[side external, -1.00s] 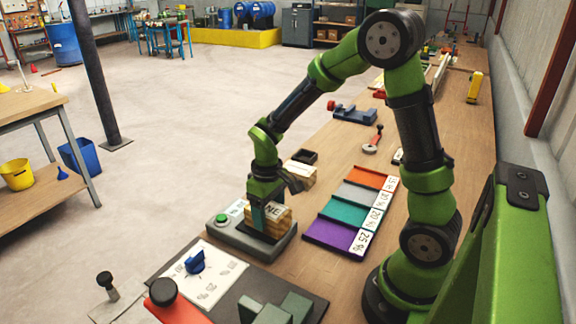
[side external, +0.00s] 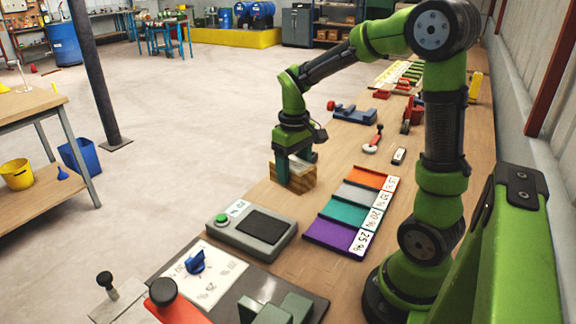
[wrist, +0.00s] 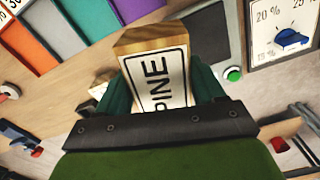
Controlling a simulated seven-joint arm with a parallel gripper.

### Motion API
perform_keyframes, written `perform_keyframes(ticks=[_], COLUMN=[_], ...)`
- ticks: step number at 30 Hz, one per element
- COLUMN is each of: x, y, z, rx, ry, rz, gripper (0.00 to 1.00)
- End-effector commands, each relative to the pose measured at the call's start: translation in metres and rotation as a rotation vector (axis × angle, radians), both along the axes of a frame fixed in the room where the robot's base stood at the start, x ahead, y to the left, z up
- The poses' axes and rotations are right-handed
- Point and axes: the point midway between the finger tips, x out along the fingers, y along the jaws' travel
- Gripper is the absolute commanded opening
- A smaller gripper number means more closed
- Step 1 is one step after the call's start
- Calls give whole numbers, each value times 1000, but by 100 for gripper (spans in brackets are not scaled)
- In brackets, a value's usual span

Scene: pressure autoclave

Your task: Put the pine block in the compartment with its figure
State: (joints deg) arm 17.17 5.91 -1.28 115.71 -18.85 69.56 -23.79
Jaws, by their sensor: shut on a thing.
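The pine block (wrist: 158,80) is wooden with a white label reading PINE. My gripper (side external: 293,166) is shut on it; the block also shows in the side external view (side external: 303,180). It is over the bench beyond the grey meter; I cannot tell its height. The tray has orange (side external: 369,178), grey (side external: 357,194), teal (side external: 342,213) and purple (side external: 328,236) compartments, with no block visible in them. The teal label reads 20 % and the purple 25 %; the other two are hard to read. The grey meter (side external: 277,243) has a green button and a small display, its figure unclear; its dark pad is empty.
A panel with a blue knob (side external: 195,262) lies in front of the meter. A pale block (wrist: 103,83) is partly hidden behind the pine block. A red-handled tool (side external: 371,146) and a blue vise-like tool (side external: 352,112) lie farther along. Bench between block and tray is clear.

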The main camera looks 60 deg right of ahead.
Motion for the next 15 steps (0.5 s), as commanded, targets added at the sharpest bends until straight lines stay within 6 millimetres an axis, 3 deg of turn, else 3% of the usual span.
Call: perform_keyframes(ticks=[1, 6, 10, 15], x=[-15, -64, -97, -109], y=[-24, -79, -102, -106], z=[-5, -24, -37, -46], rx=[3, 10, 11, 4], ry=[6, 6, 0, -8], rz=[-42, -51, 10, 154], gripper=[26, 26, 26, 26])
